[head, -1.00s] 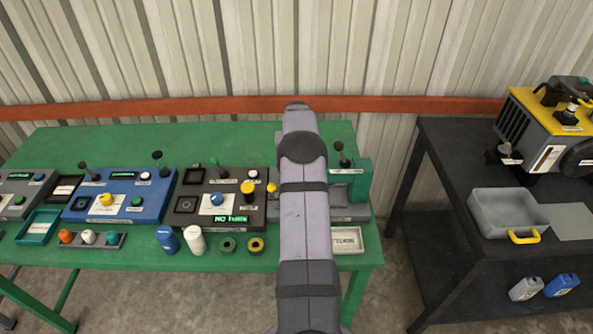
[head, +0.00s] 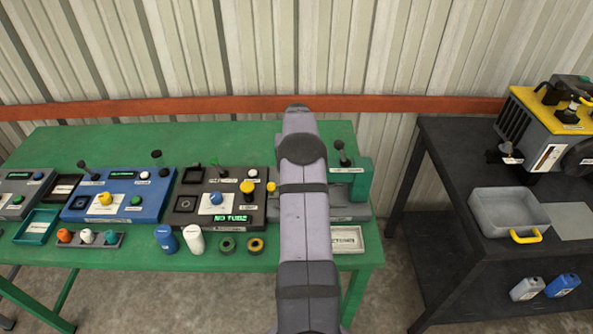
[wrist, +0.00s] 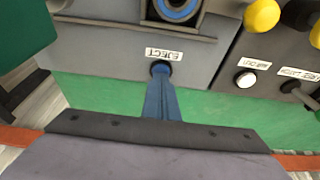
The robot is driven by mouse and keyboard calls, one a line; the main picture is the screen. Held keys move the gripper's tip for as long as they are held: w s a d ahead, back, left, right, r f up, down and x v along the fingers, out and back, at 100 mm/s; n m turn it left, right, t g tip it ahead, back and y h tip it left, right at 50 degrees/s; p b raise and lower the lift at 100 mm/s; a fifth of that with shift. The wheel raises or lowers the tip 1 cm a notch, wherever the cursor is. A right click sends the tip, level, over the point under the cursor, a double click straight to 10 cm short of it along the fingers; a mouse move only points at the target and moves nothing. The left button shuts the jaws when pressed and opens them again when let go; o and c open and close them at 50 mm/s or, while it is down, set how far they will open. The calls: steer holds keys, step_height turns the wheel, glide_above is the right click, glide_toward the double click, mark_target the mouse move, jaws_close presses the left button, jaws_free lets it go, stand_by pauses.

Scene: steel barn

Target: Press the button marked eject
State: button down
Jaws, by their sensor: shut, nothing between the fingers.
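In the wrist view the label EJECT (wrist: 164,54) appears upside down on a grey machine face. Right below it in the picture, the tip of my gripper (wrist: 161,70) lies over a small dark round spot. The fingers are blue, shut together and empty. The tip covers most of this spot, so I cannot tell whether it touches or how far anything is pressed. In the head view the machine (head: 361,182) stands at the right end of the green table, partly behind my arm, which hides the gripper and the label.
A dark panel (head: 179,215) with a lit display (head: 231,219) and a blue panel (head: 118,206) stand left of my arm. In the wrist view, a white button (wrist: 246,79) and yellow knobs (wrist: 262,15) lie to the right. A black table (head: 440,150) stands at the right.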

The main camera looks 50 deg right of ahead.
steer(key=shift+r, duration=0.1)
stand_by(0.3)
step_height(320, 180, up, 7)
steer(key=p, duration=0.4)
steer(key=shift+p, duration=0.3)
steer(key=shift+r, duration=0.1)
stand_by(0.7)
